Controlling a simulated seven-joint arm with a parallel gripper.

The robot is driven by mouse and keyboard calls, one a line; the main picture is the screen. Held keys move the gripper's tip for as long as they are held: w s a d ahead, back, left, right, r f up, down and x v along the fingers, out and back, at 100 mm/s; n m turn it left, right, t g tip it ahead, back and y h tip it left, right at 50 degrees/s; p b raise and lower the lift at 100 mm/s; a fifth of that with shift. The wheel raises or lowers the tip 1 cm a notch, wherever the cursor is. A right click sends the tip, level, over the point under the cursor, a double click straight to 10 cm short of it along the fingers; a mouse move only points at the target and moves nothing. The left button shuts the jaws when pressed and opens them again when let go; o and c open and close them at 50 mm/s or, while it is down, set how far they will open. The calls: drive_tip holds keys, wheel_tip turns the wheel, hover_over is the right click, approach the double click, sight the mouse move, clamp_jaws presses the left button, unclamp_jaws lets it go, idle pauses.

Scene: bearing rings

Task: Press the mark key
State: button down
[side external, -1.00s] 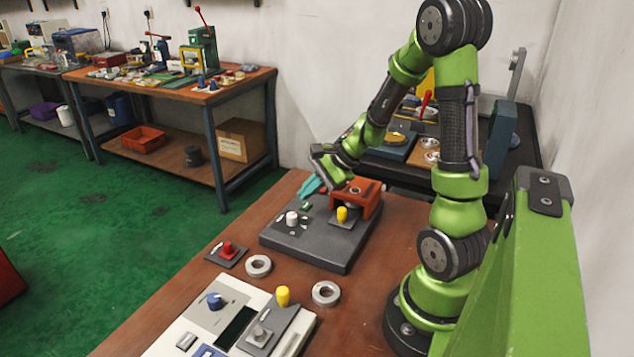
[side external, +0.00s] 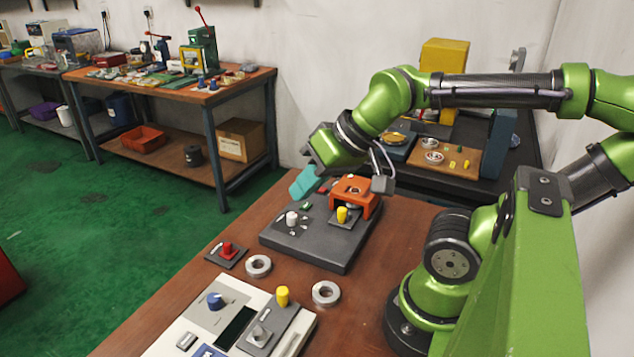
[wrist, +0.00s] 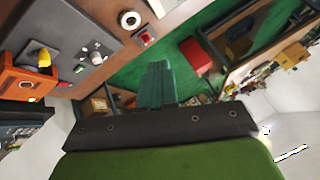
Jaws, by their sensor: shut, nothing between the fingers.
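A dark grey machine (side external: 320,250) stands on the brown bench, with an orange bridge (side external: 368,208) at its back right. On its top are a small green key (side external: 306,206), a white knob (side external: 292,218) and a yellow knob (side external: 342,214). No label is readable, so I cannot tell which is the mark key. My gripper (side external: 303,184), with teal fingers, is shut and empty beyond the machine's back left, apart from the keys. In the wrist view the shut fingers (wrist: 156,82) point away from the machine (wrist: 60,30), which lies at the left.
A pale panel (side external: 178,340) with knobs is at the bench front. Two metal rings (side external: 258,266) (side external: 326,293) and a red button box (side external: 226,254) lie between. A dark table (side external: 480,195) with parts stands behind. Green floor is open at left.

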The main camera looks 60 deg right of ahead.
drive_tip(key=n+g+h, duration=0.2)
drive_tip(key=n+g, duration=0.5)
drive_tip(key=n, duration=1.5)
hover_over(306, 205)
wheel_tip(306, 205, down, 6)
drive_tip(key=shift+f, duration=0.25)
wheel_tip(306, 205, down, 14)
